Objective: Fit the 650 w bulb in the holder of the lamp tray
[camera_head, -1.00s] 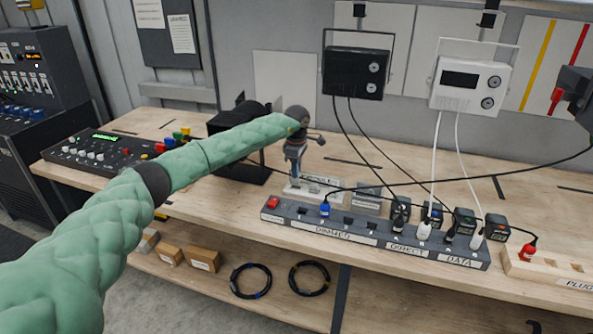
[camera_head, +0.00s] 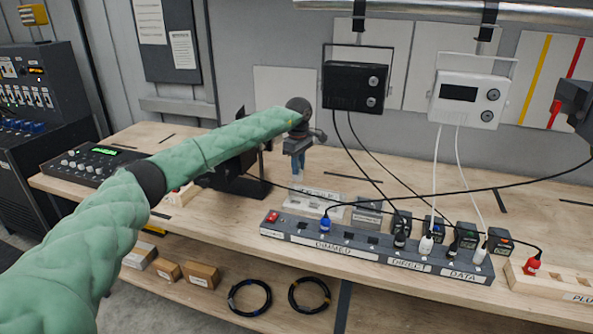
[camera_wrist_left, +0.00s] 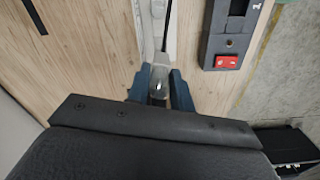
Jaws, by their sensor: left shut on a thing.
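My left gripper (camera_head: 297,166) is above the bench, pointing down, with blue fingers. It is shut on a small clear bulb (camera_wrist_left: 159,88), which shows between the fingertips in the left wrist view; its wattage cannot be read. In the head view a pale tip shows just under the fingers. A white labelled tray (camera_head: 322,194) lies on the bench below the gripper, and the bulb is above it. A black lamp housing (camera_head: 226,153) stands behind my left arm, which partly hides it. I cannot make out the lamp's holder.
A long grey power strip (camera_head: 340,252) with plugs runs along the bench front; its red switch (camera_wrist_left: 228,62) shows in the wrist view. A control desk (camera_head: 85,163) stands at left. The back bench is mostly clear.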

